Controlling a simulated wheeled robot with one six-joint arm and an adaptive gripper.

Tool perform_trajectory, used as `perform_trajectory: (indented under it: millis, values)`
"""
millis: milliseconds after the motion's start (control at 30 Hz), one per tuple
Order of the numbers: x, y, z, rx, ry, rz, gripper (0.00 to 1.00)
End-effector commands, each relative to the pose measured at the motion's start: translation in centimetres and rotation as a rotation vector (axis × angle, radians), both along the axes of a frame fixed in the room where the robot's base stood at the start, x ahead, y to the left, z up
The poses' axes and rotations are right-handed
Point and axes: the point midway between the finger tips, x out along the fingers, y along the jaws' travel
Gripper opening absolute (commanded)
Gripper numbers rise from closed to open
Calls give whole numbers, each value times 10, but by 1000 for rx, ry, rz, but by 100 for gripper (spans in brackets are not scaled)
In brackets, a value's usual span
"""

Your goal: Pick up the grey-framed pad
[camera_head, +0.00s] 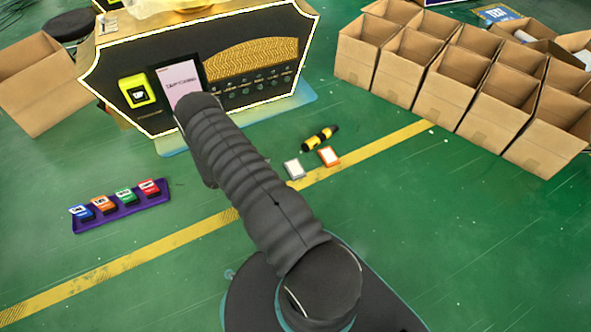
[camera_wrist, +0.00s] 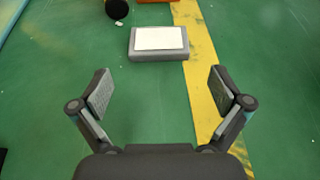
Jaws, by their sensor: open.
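The grey-framed pad (camera_head: 294,169) lies flat on the green floor, just left of the yellow floor line, beside an orange-framed pad (camera_head: 328,156). In the wrist view the grey-framed pad (camera_wrist: 158,42) has a white top and lies ahead of my gripper (camera_wrist: 160,92), roughly centred between the fingers. My gripper is open and empty, with the pad beyond the fingertips and apart from them. In the head view my arm hides the gripper.
A yellow and black cylinder (camera_head: 320,138) lies just behind the pads. A purple tray (camera_head: 122,207) with several coloured pads is at left. A black vending machine (camera_head: 239,62) stands behind, and cardboard boxes (camera_head: 445,80) stand at right.

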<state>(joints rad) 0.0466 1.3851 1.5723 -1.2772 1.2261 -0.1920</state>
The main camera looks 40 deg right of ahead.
Motion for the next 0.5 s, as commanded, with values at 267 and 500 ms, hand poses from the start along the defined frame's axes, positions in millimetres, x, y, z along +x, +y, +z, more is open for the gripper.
perform_trajectory:
  millis: [267, 500]
  values:
    - [-9, -33, -14, 0, 0, 0, 100]
    - [-12, -43, -19, 0, 0, -2, 100]
